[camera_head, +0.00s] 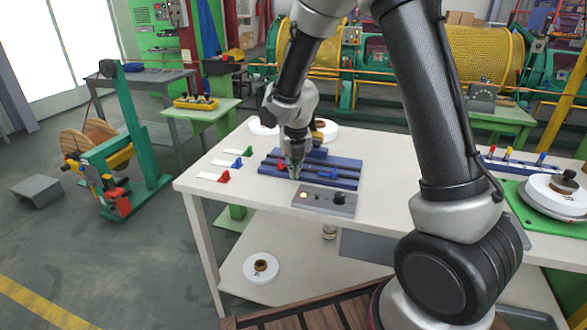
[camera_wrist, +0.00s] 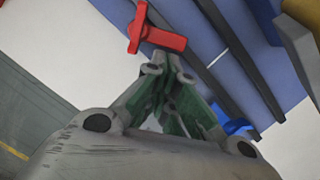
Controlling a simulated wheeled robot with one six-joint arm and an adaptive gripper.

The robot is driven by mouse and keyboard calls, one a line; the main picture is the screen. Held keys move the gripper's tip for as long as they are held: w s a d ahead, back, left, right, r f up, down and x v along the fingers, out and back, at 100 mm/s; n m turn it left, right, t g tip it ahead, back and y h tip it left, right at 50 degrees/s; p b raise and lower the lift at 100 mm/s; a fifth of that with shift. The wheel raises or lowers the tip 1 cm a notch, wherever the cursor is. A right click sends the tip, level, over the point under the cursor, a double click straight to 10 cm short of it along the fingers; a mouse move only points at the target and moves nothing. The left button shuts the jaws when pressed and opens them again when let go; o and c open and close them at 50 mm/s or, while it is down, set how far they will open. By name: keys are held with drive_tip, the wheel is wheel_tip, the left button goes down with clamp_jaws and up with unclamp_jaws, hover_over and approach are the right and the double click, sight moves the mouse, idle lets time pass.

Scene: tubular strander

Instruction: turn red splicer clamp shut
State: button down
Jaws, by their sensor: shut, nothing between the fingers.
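The blue splicer (camera_head: 345,183) is a ridged block on the white table. Its red clamp (camera_head: 281,166) shows just left of my gripper (camera_head: 294,174) in the head view. In the wrist view the red clamp (camera_wrist: 160,38) is a bent red handle, one arm pointing up and a thicker one to the right. My gripper (camera_wrist: 168,62) is shut and empty, its tips just short of the red handle; I cannot tell whether they touch. A blue clamp (camera_head: 334,174) sits to the right on the splicer, and it also shows partly behind the fingers in the wrist view (camera_wrist: 238,126).
A grey control box (camera_head: 325,199) with a lit button and black knob stands in front of the splicer. Small red (camera_head: 224,176), blue (camera_head: 238,163) and green pieces with white strips lie left. White reels stand behind. The table's left front is clear.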

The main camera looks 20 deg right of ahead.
drive_tip(key=shift+w+d, duration=0.5)
drive_tip(key=shift+d, duration=0.1)
drive_tip(key=shift+a, duration=0.1)
drive_tip(key=shift+s+a, duration=0.1)
drive_tip(key=shift+s, duration=0.05)
drive_tip(key=shift+s+a, duration=0.25)
drive_tip(key=shift+a, duration=0.25)
drive_tip(key=shift+s+a, duration=0.1)
drive_tip(key=shift+s, duration=0.05)
